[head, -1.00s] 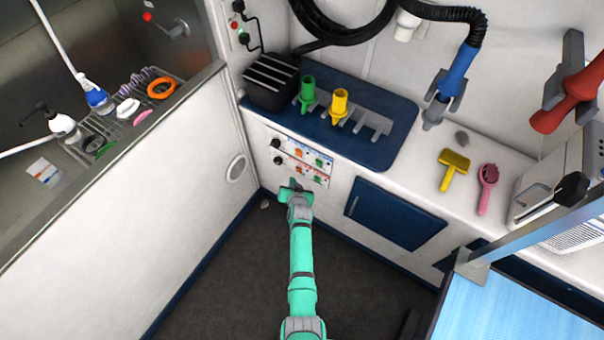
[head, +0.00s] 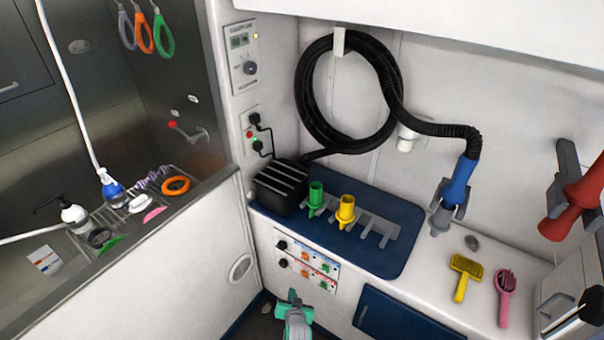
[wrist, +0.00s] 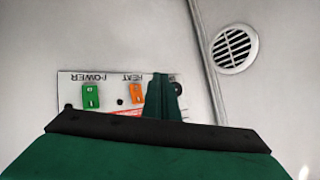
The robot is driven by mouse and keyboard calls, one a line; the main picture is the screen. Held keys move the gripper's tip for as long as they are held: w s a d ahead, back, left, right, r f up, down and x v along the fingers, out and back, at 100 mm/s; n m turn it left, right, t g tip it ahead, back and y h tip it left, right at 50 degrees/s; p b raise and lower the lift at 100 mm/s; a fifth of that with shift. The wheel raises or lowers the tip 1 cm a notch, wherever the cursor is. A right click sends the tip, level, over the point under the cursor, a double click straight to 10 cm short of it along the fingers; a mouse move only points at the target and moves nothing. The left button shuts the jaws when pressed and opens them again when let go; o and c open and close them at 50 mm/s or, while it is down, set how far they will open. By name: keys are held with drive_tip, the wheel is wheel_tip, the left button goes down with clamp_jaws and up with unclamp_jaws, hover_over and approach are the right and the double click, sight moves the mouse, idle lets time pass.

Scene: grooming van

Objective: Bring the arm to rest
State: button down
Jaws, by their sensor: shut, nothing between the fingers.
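My gripper (head: 293,297) shows at the bottom of the head view, low in front of the white cabinet face below the counter. Its shut fingers also stand in the wrist view (wrist: 162,95), with nothing held between them. Beyond them is the control panel (head: 306,266), with orange and green switches and black knobs. In the wrist view the panel (wrist: 72,80) appears upside down, with the words POWER and HEAT, and the fingers cover part of it. I cannot tell whether the fingertips touch the panel. Most of my arm is below the head view's edge.
The counter holds a blue mat (head: 385,262) with green (head: 315,198) and yellow nozzles (head: 346,211), a black box (head: 281,187), a yellow brush (head: 463,277) and a pink brush (head: 505,297). A blue dryer (head: 455,190) hangs above. The tub wall (head: 170,280) stands left. A round vent (wrist: 235,48) is near the panel.

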drive_tip(key=s+r+n+t, duration=0.1)
drive_tip(key=s+r, duration=0.3)
drive_tip(key=s, duration=1.1)
drive_tip(key=s+r+t, duration=0.1)
drive_tip(key=s+r, duration=0.3)
drive_tip(key=s, duration=1)
drive_tip(key=s+d+r+n+t, duration=0.1)
drive_tip(key=s+r, duration=0.7)
drive_tip(key=r, duration=0.4)
drive_tip(key=s+d+r+n+t+h, duration=0.1)
drive_tip(key=s+r, duration=0.7)
drive_tip(key=r, duration=0.4)
drive_tip(key=shift+s+r, duration=0.3)
drive_tip(key=shift+s, duration=0.1)
